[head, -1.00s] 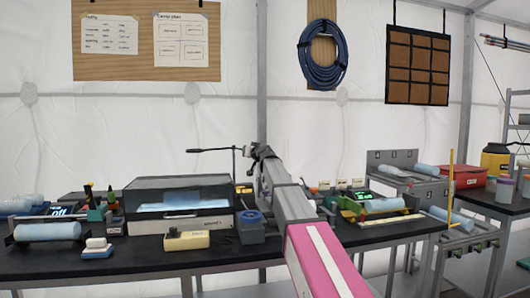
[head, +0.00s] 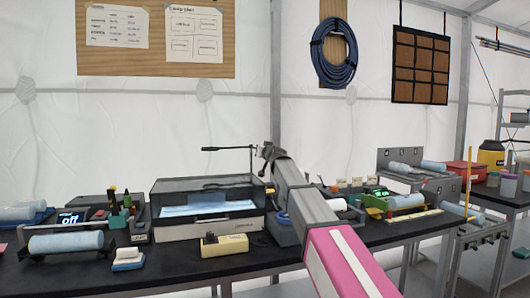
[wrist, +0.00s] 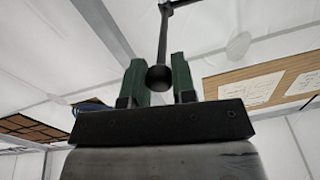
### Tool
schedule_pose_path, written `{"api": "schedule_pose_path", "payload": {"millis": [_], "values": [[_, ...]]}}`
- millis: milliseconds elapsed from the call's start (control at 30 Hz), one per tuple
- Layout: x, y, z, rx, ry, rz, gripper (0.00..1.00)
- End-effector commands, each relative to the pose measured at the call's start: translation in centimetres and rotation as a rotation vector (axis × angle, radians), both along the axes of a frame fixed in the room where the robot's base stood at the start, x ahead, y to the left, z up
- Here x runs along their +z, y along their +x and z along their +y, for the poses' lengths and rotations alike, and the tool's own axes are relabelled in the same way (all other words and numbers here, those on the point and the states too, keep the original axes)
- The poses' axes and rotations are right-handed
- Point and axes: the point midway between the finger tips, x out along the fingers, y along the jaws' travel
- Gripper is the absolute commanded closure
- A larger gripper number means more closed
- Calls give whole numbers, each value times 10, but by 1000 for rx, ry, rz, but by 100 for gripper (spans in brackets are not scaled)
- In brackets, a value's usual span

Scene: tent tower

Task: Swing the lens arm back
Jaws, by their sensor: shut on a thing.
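The lens arm (head: 225,149) is a thin dark rod in the head view. It reaches level to the left from my gripper, above the long clear-lidded case, with a thicker dark end at its left tip. My gripper (head: 264,152) is at the rod's right end, above the bench. In the wrist view, the two green fingers of my gripper (wrist: 160,75) are closed around the lens arm's black rod and round knob (wrist: 160,78). The rod runs up out of the picture. The lens arm's mount is hidden or too small to make out.
The clear-lidded case (head: 207,230) stands below the rod. A yellow-topped block (head: 226,245), a blue-grey box (head: 283,231) and a blue roll on a stand (head: 66,242) are on the black bench. The space above the bench to the left is open.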

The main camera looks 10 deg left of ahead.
Motion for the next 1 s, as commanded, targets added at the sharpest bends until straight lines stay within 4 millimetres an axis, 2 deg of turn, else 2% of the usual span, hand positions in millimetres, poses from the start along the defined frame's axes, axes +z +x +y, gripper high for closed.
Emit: {"api": "schedule_pose_path", "payload": {"millis": [200,233,300,733,867,1000], "values": [[1,2,-1,-2,0,-3,100],[1,2,-1,-2,0,-3,72],[1,2,-1,-2,0,-3,50],[0,-5,-3,-1,0,-2,50],[-1,-17,-9,-1,0,-2,50],[-1,-38,-19,-2,0,-2,50]]}}
